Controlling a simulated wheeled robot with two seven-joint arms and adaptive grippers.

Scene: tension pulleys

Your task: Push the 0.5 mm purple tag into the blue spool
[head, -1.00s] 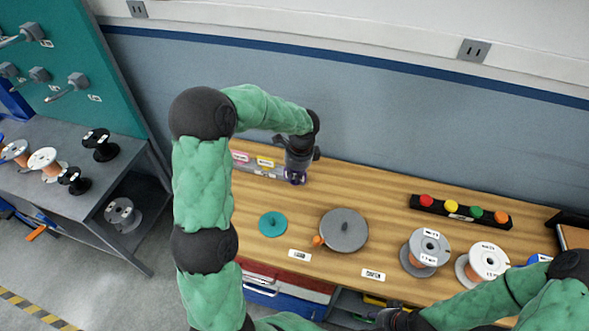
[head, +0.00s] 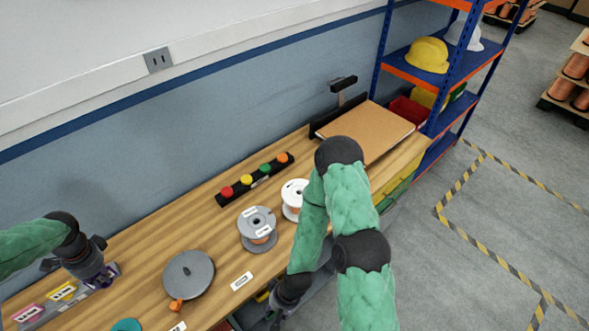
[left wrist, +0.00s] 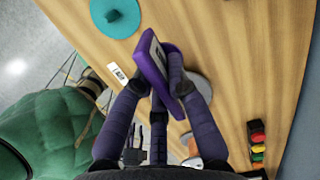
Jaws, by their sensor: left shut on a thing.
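My left gripper (head: 98,277) is at the far left of the head view, by the right end of the tag rack. It is shut on the purple tag (head: 113,270). In the left wrist view the tag (left wrist: 151,62) sits tilted between the two fingertips, with a pale label on its face. The blue spool is not visible now; my right arm covers the table to the right of the white spool. My right gripper (head: 276,318) hangs low past the table's front edge, and its fingers are too unclear to read.
The tag rack (head: 32,315) holds pink and yellow tags. A grey disc (head: 190,272), a grey spool (head: 257,224) and a white spool (head: 291,194) stand on the table. A strip of coloured buttons (head: 255,178) lies behind them. A cork-topped board (head: 366,131) is at the right end.

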